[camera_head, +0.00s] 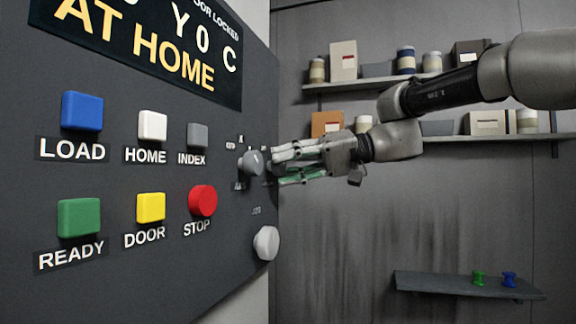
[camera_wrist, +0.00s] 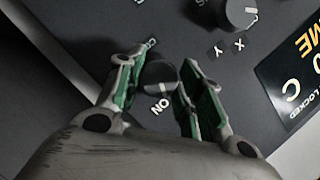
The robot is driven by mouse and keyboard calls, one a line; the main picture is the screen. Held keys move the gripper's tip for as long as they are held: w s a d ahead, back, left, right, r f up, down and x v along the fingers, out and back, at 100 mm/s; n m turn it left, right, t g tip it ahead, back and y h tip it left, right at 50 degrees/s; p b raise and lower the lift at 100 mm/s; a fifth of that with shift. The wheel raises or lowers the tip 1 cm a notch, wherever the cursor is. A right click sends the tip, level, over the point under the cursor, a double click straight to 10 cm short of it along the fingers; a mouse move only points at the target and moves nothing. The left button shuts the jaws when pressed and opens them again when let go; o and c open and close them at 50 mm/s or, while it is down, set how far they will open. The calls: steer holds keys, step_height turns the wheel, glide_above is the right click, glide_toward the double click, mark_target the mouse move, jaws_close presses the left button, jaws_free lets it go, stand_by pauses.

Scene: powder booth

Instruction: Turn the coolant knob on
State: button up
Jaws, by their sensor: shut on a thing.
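The coolant knob (camera_wrist: 160,76) is a small round dark knob on the dark control panel, with an ON label beside it in the wrist view. My gripper (camera_wrist: 155,67) has its two green-padded fingers on either side of this knob and is shut on it. In the head view my gripper (camera_head: 274,168) reaches the panel's right edge from the right, and its fingertips largely hide the knob. I cannot tell which way the knob's mark points.
A larger grey selector knob (camera_head: 251,163) sits close left of my fingertips. A white knob (camera_head: 266,243) is below, and the red STOP button (camera_head: 203,201) is to the left. Shelves (camera_head: 430,79) with boxes and jars stand behind my arm.

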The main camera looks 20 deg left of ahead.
steer(key=shift+m+g+y, duration=0.3)
steer(key=shift+m+g, duration=0.1)
steer(key=shift+m, duration=0.5)
steer(key=o, duration=1)
steer(key=v, duration=1.2)
steer(key=shift+w, duration=0.1)
